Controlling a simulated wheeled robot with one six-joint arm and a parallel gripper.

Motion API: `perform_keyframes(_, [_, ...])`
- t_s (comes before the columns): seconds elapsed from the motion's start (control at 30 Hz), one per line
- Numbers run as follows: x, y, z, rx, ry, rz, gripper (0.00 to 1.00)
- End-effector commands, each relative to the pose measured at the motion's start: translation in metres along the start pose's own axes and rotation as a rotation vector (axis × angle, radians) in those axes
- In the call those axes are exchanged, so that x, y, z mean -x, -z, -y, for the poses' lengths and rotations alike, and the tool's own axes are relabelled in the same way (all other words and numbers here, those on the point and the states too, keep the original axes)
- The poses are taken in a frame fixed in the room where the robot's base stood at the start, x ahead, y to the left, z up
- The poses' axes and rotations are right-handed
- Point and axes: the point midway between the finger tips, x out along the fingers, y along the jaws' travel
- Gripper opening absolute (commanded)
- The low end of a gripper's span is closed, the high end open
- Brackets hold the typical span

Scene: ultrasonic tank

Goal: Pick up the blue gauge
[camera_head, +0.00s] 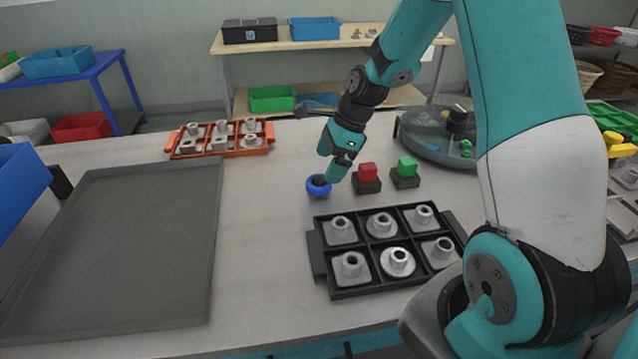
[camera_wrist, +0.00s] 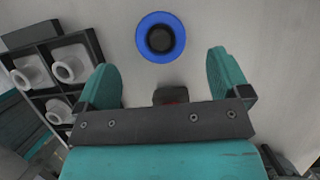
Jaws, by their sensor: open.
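The blue gauge (camera_head: 318,186) is a blue ring with a dark centre, standing on the pale table. In the head view it is just below and left of my gripper (camera_head: 335,163). In the wrist view the blue gauge (camera_wrist: 160,37) lies beyond the fingertips, roughly centred between the two teal fingers of my gripper (camera_wrist: 166,72). The fingers are spread apart with nothing between their tips. They appear apart from the gauge.
A red block on a dark base (camera_head: 367,178) and a green block on a dark base (camera_head: 405,173) stand right of the gauge. A black tray of metal parts (camera_head: 322,290) is in front. An orange tray (camera_head: 222,153) is behind left. A grey mat (camera_head: 120,250) lies left.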

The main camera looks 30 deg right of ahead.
Motion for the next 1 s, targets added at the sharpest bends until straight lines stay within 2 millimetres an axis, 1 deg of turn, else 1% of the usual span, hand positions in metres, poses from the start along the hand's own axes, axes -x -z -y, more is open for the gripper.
perform_keyframes(0.17, [-0.013, -0.001, -0.001, 0.000, -0.004, -0.001, 0.94])
perform_keyframes(0.3, [-0.035, -0.001, -0.001, 0.000, -0.005, -0.001, 0.94])
perform_keyframes(0.4, [-0.048, -0.001, 0.000, 0.001, -0.002, -0.001, 0.94])
perform_keyframes(0.5, [-0.054, 0.000, 0.000, 0.001, 0.000, -0.001, 0.94])
perform_keyframes(0.7, [-0.055, 0.000, 0.000, 0.001, 0.001, -0.001, 0.94])
perform_keyframes(0.73, [-0.055, 0.000, 0.000, 0.001, 0.001, -0.001, 0.90])
perform_keyframes(0.77, [-0.055, 0.000, 0.000, 0.001, 0.001, -0.001, 0.83])
perform_keyframes(0.8, [-0.055, 0.000, 0.000, 0.001, 0.001, -0.001, 0.74])
perform_keyframes(0.97, [-0.055, 0.000, 0.000, 0.001, 0.001, -0.001, 0.37])
perform_keyframes(1.0, [-0.055, 0.000, 0.000, 0.001, 0.002, 0.000, 0.33])
